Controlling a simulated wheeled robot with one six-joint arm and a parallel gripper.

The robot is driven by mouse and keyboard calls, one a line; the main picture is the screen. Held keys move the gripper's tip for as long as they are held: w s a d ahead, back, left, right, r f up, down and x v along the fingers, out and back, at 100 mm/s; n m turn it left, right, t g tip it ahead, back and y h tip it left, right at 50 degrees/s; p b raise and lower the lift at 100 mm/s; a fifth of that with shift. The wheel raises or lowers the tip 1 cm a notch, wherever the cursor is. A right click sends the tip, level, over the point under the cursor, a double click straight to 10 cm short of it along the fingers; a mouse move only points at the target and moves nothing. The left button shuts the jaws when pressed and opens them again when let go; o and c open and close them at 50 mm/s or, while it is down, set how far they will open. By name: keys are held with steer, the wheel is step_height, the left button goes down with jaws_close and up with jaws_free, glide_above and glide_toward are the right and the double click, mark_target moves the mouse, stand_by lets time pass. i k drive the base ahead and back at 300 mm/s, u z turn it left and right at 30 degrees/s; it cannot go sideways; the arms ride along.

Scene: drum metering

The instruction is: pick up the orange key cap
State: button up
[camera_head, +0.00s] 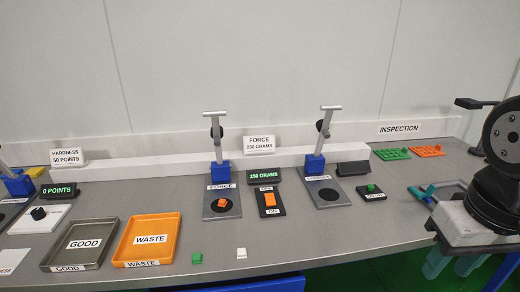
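A small orange key cap (222,203) sits on the dark round spot of the left force plate (226,213), below a lever with a blue base. My gripper (452,267) is at the lower right, beyond the table's front edge and well apart from the cap. Its two teal fingers hang down below a grey body with a gap between them, and nothing shows between them.
An orange rocker switch (270,200) is just right of the plate. A green cap (196,258) and a white cap (241,253) lie near the front edge. The waste tray (127,245) and good tray (56,256) stand left. Levers rise behind the plates.

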mark_target(222, 203)
steer(key=z, duration=3.4)
steer(key=k, duration=1.75)
steer(key=u, duration=1.6)
